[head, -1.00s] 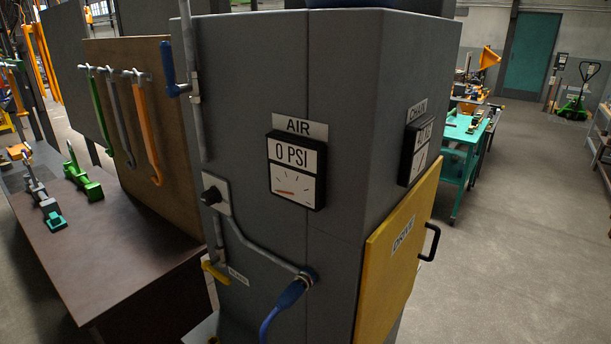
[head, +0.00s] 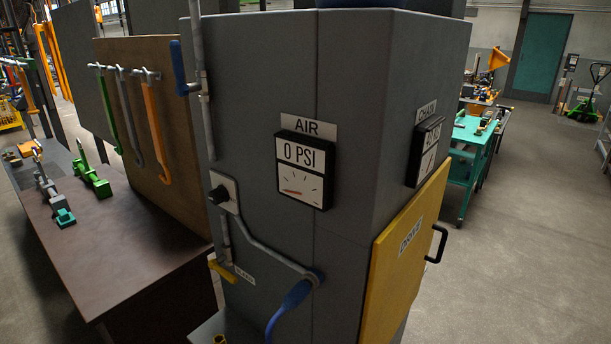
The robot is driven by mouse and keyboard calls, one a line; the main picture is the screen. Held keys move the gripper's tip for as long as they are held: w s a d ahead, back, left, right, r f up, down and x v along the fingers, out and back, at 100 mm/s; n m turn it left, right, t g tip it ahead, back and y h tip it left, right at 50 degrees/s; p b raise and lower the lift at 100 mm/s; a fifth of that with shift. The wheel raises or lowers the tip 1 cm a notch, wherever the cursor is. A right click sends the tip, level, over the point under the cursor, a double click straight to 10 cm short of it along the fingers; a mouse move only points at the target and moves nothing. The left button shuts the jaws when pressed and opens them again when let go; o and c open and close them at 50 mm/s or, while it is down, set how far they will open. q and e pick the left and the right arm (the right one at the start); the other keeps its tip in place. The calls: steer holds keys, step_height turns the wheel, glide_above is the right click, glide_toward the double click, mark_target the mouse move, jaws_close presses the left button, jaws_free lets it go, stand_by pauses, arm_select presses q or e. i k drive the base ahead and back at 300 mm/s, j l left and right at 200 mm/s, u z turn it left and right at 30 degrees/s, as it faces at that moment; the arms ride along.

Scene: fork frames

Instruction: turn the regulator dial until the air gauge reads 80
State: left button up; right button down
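The air gauge (head: 302,170) is on the left face of a grey cabinet, under an AIR label. It reads 0 PSI, with a red needle on its lower white dial. A black knob on a light plate (head: 221,194), which looks like the regulator dial, sits lower left of the gauge on the pipe line. The knob's marking is too small to read. Neither of my grippers shows in the head view.
A yellow DRIVE panel (head: 407,254) with a black handle and a CHAIN gauge (head: 425,152) are on the cabinet's right face. A blue hose (head: 290,302) and a yellow lever (head: 222,271) are below the knob. A dark workbench (head: 120,240) with tools stands at left.

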mark_target(219, 195)
steer(key=j, duration=0.7)
steer(key=i+j+z, duration=0.1)
steer(key=j, duration=0.65)
